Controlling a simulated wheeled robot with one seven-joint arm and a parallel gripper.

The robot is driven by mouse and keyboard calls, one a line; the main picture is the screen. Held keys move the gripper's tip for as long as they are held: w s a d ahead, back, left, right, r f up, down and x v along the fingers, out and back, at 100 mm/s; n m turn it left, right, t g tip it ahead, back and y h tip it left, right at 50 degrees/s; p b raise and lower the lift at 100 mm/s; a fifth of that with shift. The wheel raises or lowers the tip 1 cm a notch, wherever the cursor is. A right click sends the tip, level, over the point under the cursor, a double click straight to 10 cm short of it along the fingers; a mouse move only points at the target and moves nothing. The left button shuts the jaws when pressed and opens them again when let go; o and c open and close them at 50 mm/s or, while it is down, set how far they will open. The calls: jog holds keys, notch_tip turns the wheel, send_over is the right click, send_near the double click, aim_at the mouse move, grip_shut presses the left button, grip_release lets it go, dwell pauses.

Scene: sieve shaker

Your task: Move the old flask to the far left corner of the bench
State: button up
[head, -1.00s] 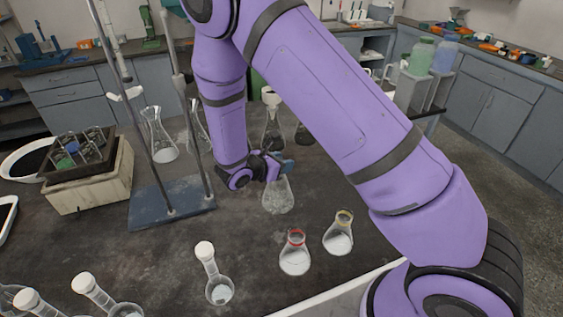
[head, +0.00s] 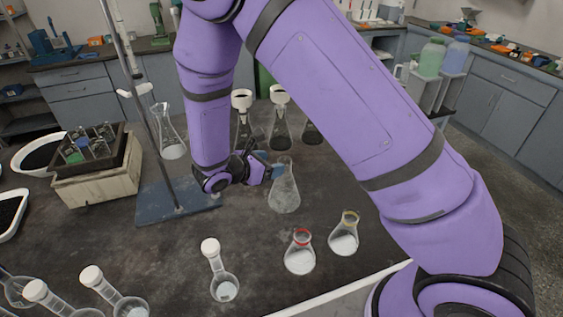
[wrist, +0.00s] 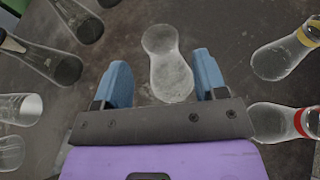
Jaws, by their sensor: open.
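A cloudy, scuffed flask (head: 284,192), which looks like the old flask, stands upright on the dark bench (head: 190,255) near the middle of the head view. In the wrist view this flask (wrist: 170,70) lies ahead of and partly between the blue fingertips. My gripper (head: 274,172) is just left of the flask's upper part in the head view, low over the bench. In the wrist view my gripper (wrist: 162,82) is open with its jaws apart. Whether a finger touches the glass I cannot tell.
Red-collared (head: 300,253) and yellow-collared (head: 343,235) flasks stand nearer the front edge. Dark-filled flasks (head: 280,128) stand behind. A metal stand (head: 178,200), a clear flask (head: 170,135) and a pale box with a rack (head: 100,180) occupy the left. Stoppered flasks line the front left.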

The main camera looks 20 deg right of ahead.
jog(key=s+d+r+m+g+y, duration=0.2)
jog(key=s+d+r+m, duration=0.15)
jog(key=r, duration=0.35)
jog(key=s+d+r+m+g+y, duration=0.1)
jog(key=s+d+r+m+y, duration=0.2)
jog(key=r, duration=0.4)
jog(key=s+d+r+m+g+y, duration=0.1)
jog(key=s+d+r+m+g, duration=0.1)
jog(key=s+d+r+m, duration=0.25)
jog(key=s+d+r+m+t+y, duration=0.2)
jog(key=s+r+m+t+y, duration=0.3)
jog(key=s+r+m, duration=0.6)
jog(key=s+r+y, duration=0.1)
jog(key=s+r, duration=0.1)
jog(key=s, duration=0.2)
jog(key=shift+s, duration=0.25)
